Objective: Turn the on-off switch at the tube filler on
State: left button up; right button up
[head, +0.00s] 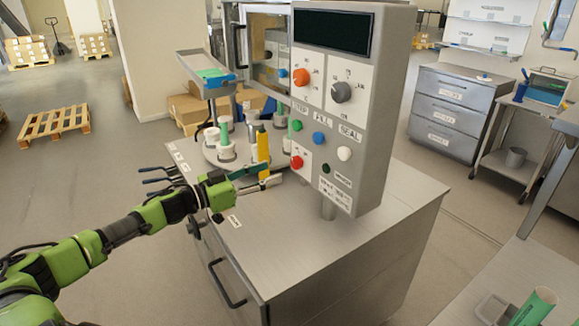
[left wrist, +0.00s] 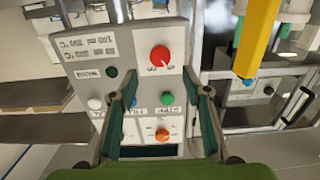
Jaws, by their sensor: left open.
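The tube filler's grey control panel (head: 352,40) stands above a steel cabinet. Its red on-off switch (head: 297,162) sits on a white plate low on the panel's left side. In the left wrist view the panel is upside down, and the red switch (left wrist: 160,53) shows beside ON and OFF labels; its exact setting is too small to tell. My left gripper (head: 275,174) is open and empty, left of the panel and near the switch, apart from it. In the left wrist view its fingers (left wrist: 168,86) spread in front of the panel. My right gripper is out of view.
A yellow upright part (head: 263,152) stands close behind the left gripper. The panel also carries an orange knob (head: 301,77), a black knob (head: 341,91), a green button (head: 297,125) and a blue button (head: 319,137). The cabinet top (head: 300,235) in front is clear.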

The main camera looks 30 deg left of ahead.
aim_at(294, 164)
pick_arm(q)
jog(key=p+x, duration=0.1)
jog(key=x, duration=0.5)
jog(key=shift+a+r, duration=0.1)
jog(key=shift+r, duration=0.05)
jog(key=shift+x, duration=1.05)
jog(key=c, duration=1.1)
